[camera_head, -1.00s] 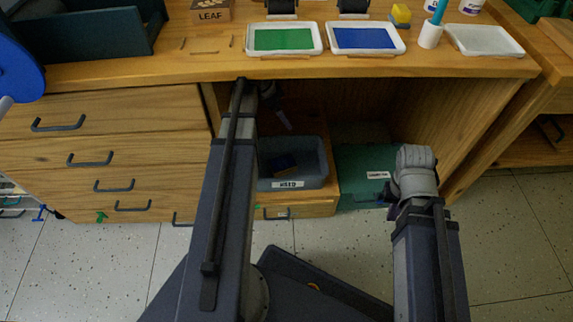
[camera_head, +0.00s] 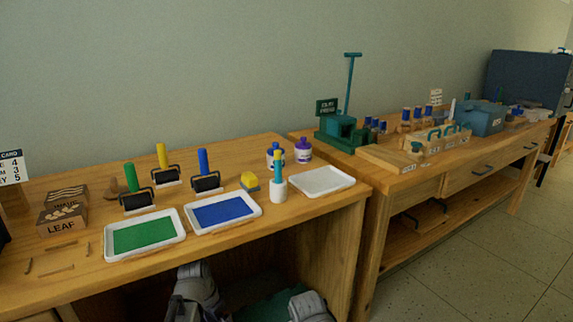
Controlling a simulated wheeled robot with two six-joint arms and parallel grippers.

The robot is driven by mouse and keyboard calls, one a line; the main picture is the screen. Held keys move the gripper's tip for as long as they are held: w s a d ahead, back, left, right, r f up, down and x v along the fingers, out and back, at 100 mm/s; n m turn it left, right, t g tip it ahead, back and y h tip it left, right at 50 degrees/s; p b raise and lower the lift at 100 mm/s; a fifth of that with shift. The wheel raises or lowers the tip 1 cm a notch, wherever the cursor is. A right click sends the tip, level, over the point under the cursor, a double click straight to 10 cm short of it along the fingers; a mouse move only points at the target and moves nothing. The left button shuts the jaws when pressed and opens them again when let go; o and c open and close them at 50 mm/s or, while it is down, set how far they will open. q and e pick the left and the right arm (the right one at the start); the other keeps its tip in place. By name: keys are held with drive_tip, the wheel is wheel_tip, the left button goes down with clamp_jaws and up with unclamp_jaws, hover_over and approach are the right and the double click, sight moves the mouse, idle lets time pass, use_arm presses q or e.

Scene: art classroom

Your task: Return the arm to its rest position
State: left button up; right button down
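Two grey parts of my arms show at the bottom edge of the head view, below the front edge of the near wooden table (camera_head: 330,207). One is left of the middle and the other is further right. The fingertips of both grippers are out of the picture, so I cannot see what either one holds. No part of my arms is over the tabletop.
The table bears a green ink tray (camera_head: 178,246), a blue ink tray (camera_head: 255,222), a white tray (camera_head: 345,184), a green-handled roller (camera_head: 129,177), a yellow-handled roller (camera_head: 162,156) and a blue-handled roller (camera_head: 203,162). A second bench (camera_head: 400,180) stands to the right. Floor is free at lower right.

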use_arm(q)
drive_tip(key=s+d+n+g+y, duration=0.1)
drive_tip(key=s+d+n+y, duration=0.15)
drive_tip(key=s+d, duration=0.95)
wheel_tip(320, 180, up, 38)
drive_tip(key=p, duration=3.8)
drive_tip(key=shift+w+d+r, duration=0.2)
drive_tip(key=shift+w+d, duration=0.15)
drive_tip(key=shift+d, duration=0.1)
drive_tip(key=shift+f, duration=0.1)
